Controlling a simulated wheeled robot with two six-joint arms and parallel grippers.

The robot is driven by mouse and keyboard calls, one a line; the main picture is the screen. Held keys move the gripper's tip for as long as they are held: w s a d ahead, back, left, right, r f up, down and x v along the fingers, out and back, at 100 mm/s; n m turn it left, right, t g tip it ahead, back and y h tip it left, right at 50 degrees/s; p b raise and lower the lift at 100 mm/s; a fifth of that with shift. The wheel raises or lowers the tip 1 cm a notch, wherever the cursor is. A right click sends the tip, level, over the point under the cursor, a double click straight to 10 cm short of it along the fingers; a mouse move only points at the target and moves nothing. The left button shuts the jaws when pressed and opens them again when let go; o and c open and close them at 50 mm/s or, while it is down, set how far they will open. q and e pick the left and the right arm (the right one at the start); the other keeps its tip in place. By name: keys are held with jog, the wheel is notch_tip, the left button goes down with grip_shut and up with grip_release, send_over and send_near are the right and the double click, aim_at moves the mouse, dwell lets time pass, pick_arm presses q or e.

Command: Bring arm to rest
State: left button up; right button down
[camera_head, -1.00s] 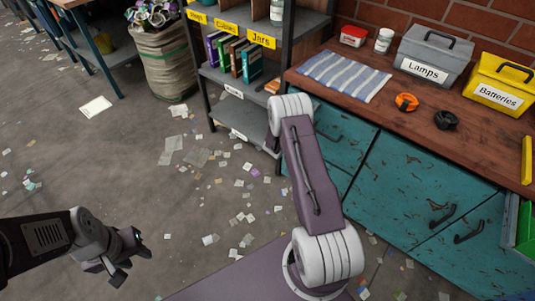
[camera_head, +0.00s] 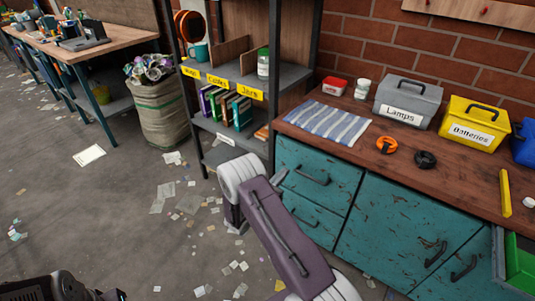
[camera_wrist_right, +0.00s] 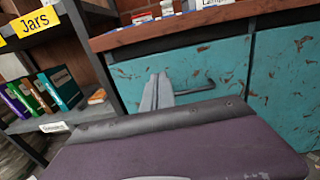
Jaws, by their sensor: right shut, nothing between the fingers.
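My right arm (camera_head: 285,235), purple with white joints, reaches up from the bottom of the head view. My right gripper (camera_head: 280,173) shows only as a small grey tip behind the white joint, in front of the teal cabinet (camera_head: 385,235). In the right wrist view its grey fingers (camera_wrist_right: 158,91) are together and empty, in front of a teal drawer and its dark handle (camera_wrist_right: 195,88). I cannot tell how far they are from the drawer. My left gripper (camera_head: 110,295) is mostly cut off at the bottom edge, so its jaws are hidden.
The wooden counter (camera_head: 440,180) holds a striped cloth (camera_head: 328,122), a grey Lamps box (camera_head: 408,100), a yellow Batteries box (camera_head: 473,122) and orange and black rings. A labelled shelf (camera_head: 285,80) stands left of the cabinet. Paper scraps litter the open floor at left.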

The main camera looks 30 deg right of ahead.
notch_tip(320, 180, up, 11)
jog(key=m+g+h, duration=0.1)
jog(key=m, duration=0.3)
jog(key=s+r+m+g+y, duration=0.2)
jog(key=s+m+g+y, duration=0.3)
jog(key=s, duration=0.7)
jog(key=s+a+f+m+g+y, duration=0.3)
jog(key=s+a+f+m+y, duration=0.25)
jog(key=s+a+f, duration=0.35)
jog(key=s+a+f+m+t+y, duration=0.25)
jog(key=a+m+y, duration=0.5)
jog(key=a, duration=0.55)
notch_tip(320, 180, up, 22)
jog(key=w+p, duration=0.3)
jog(key=p, duration=1.9)
jog(key=shift+a+m+t, duration=0.35)
jog(key=shift+m+t, duration=0.05)
jog(key=shift+t, duration=0.05)
jog(key=shift+f, duration=0.1)
